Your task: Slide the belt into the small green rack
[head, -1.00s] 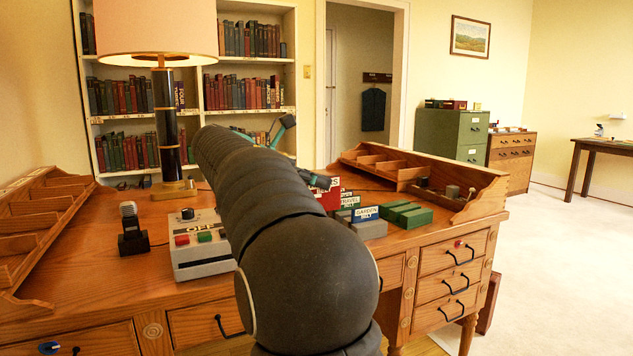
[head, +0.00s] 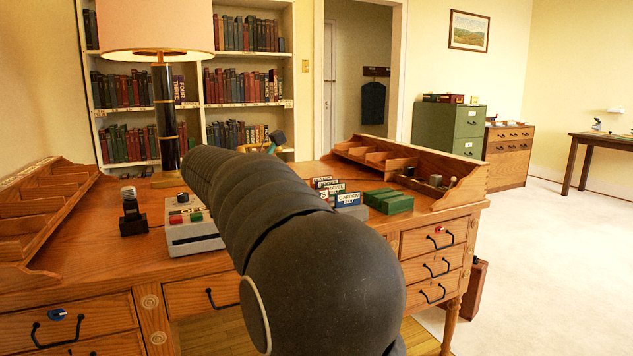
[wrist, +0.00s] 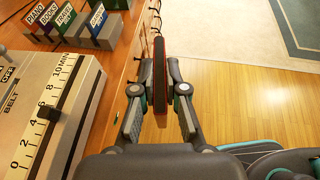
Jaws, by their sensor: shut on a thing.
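My gripper (wrist: 159,95) is shut on a flat dark piece with a red edge (wrist: 160,70), perhaps the belt, held upright past the desk's front edge, above the wood floor. In the head view my arm hides the gripper and the held piece. A row of labelled slots, marked piano, books, travel and garden (wrist: 75,22), stands on the desk at the upper left of the wrist view; its garden label (head: 349,198) shows in the head view. Green blocks (head: 388,200) sit to its right; I cannot tell whether these are the small green rack.
A grey machine (head: 192,225) with coloured buttons, a slider and belt and minute markings stands on the desk, beside a microphone (head: 131,212) and a lamp (head: 166,110). A wooden organiser (head: 470,190) edges the desk's right end. Open floor lies right of the desk.

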